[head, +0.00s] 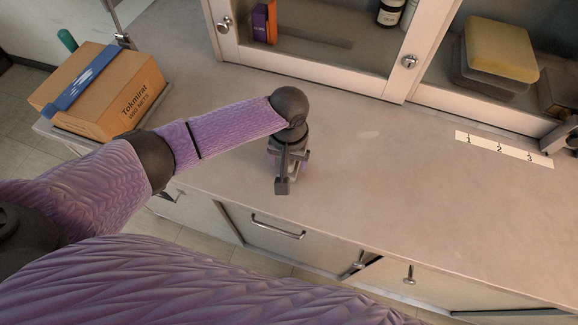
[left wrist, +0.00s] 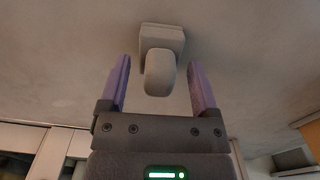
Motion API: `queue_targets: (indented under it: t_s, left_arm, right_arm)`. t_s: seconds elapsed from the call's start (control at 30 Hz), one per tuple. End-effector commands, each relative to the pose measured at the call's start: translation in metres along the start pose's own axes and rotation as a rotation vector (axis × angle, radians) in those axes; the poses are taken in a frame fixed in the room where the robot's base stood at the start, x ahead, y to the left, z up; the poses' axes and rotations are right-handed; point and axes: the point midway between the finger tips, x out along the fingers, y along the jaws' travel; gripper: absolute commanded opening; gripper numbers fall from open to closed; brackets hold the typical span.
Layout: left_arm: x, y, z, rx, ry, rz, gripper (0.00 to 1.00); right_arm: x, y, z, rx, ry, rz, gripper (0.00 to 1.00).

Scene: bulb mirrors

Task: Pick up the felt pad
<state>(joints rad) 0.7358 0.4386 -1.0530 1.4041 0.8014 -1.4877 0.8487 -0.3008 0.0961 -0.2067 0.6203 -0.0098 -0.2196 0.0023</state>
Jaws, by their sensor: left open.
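A pale grey block with a rounded, handle-like part, which looks like the felt pad (left wrist: 161,75), shows in the left wrist view. Its rounded part lies between my left gripper's (left wrist: 159,66) two purple fingers, with a gap on each side. Its wider, squarish base lies just past the fingertips. My left gripper is open and holds nothing. In the head view my left gripper (head: 284,172) points down over the counter near its front edge. There the pad is hidden by the gripper or too small to make out. My right gripper is not in view.
A cardboard box (head: 128,95) with a blue strap stands at the counter's (head: 380,190) left end. A glass-fronted cabinet (head: 310,60) lines the back. A strip numbered 1 to 3 (head: 503,148) lies at right. A dark object (head: 570,135) is cut off there. The middle is clear.

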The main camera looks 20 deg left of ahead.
Motion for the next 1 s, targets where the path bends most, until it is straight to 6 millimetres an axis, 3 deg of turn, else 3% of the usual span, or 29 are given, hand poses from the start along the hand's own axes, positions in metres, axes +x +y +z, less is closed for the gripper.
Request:
queue_targets:
  t_s: [0.13,0.5,0.83,1.0]
  left_arm:
    - [-0.002,0.000,0.000,0.000,0.001,0.000,0.79]
    - [-0.002,0.000,0.000,0.000,0.001,0.001,0.01]
    - [-0.005,0.000,0.000,0.000,0.001,0.001,0.00]
    - [-0.047,0.001,-0.001,0.000,0.005,0.004,0.00]
  right_arm:
    - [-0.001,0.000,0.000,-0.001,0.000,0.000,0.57]
    - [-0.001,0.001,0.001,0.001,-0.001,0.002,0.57]
    - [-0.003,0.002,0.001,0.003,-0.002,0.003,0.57]
    - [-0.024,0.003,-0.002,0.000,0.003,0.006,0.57]
